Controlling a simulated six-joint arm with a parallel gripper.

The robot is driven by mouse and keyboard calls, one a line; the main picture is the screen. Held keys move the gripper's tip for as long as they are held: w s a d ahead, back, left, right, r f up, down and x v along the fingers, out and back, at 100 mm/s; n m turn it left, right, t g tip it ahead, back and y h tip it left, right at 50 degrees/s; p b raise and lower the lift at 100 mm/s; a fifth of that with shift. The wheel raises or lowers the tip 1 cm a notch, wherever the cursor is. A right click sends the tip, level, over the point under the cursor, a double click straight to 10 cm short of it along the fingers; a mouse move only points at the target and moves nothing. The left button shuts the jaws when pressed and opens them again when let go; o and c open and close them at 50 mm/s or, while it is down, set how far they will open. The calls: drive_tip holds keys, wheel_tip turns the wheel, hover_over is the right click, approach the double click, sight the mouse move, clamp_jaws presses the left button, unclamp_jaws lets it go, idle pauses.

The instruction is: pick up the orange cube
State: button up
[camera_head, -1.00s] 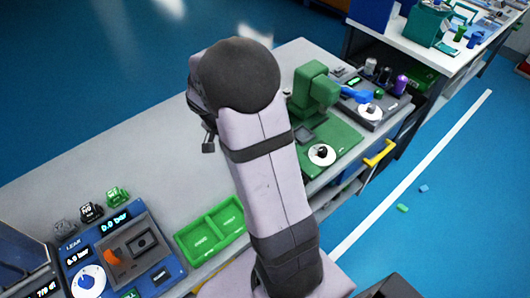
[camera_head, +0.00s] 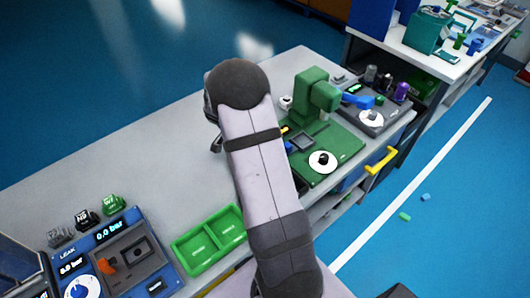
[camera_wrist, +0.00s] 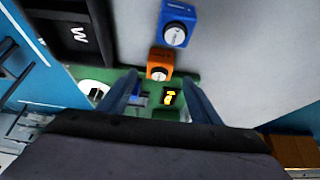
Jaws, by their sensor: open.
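The orange cube (camera_wrist: 160,63) shows in the wrist view just beyond my fingertips, near the picture's middle, with a pale round face on it. It stands at the edge of a green surface. My gripper (camera_wrist: 160,82) is open, its two dark blue fingers apart on either side below the cube, and nothing is held. A blue cube (camera_wrist: 177,24) is beyond the orange one, slightly to the right. In the head view my own arm hides most of the gripper, and I cannot make out the orange cube there.
A yellow-lit display (camera_wrist: 169,97) lies between the fingers in the wrist view. A green press fixture (camera_head: 318,92) stands right of my arm. An empty green tray (camera_head: 208,240) and blue leak tester (camera_head: 118,255) sit front left. The grey bench's left middle is clear.

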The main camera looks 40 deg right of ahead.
drive_tip(key=shift+d+f+p, duration=0.25)
drive_tip(key=shift+f+p, duration=0.2)
drive_tip(key=shift+p, duration=0.1)
drive_tip(key=shift+p+x, duration=0.8)
drive_tip(key=shift+x, duration=1.25)
drive_tip(key=c, duration=1.2)
